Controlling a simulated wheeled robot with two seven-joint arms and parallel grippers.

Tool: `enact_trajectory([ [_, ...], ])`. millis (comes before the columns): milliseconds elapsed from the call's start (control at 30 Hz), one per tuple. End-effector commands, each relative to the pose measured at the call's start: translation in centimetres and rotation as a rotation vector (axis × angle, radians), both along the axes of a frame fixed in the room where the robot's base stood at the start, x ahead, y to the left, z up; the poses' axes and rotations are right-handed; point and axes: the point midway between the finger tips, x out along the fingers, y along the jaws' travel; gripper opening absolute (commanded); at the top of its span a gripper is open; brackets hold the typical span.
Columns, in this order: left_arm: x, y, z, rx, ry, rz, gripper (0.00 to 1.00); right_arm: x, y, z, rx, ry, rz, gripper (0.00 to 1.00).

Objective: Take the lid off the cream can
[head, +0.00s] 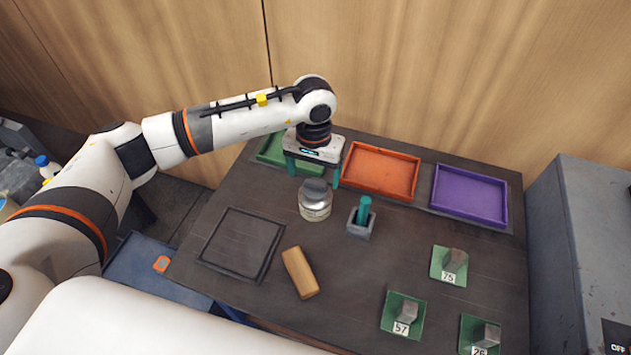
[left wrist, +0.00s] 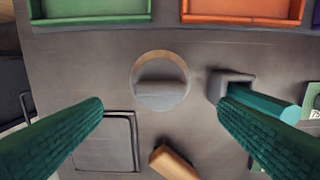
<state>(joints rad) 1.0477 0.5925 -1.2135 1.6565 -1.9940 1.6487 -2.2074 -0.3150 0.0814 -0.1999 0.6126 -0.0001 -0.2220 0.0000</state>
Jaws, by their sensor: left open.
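The cream can (head: 315,211) stands upright on the dark table, left of the middle. Its grey lid (head: 315,189) with a raised bar-like grip sits on top; the lid's bar (left wrist: 160,85) also shows from above in the left wrist view. My left gripper (head: 313,174) points down above the can, its teal fingers apart and empty. In the left wrist view my left gripper (left wrist: 161,108) has one finger on each side of the can, with the lid between them and slightly farther up the picture. My right gripper is not in view.
A grey holder (head: 361,228) with a teal peg (head: 364,208) stands close right of the can. Green (head: 269,150), orange (head: 381,170) and purple (head: 470,196) trays line the back. A wooden block (head: 300,273) and a square frame (head: 242,244) lie in front.

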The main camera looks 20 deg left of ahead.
Motion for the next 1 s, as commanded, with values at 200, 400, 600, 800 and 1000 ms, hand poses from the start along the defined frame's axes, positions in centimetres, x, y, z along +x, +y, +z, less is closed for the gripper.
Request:
enact_trajectory([
  [200, 0.6, -0.1, -2.3, 0.0, 0.006, 0.004, 0.83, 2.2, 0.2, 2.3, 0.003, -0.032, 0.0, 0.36],
  [400, 0.8, -0.1, -4.9, -0.001, 0.002, 0.001, 0.83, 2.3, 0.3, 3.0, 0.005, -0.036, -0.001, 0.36],
  [600, 0.9, -0.1, -5.3, -0.001, -0.001, 0.0, 0.83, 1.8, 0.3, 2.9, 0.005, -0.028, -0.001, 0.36],
  [800, 0.9, -0.1, -5.2, -0.001, -0.001, 0.001, 0.6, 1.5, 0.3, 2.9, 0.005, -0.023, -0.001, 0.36],
  [1000, 0.9, -0.1, -5.2, -0.001, -0.001, 0.001, 0.35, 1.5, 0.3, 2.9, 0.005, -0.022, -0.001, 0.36],
])
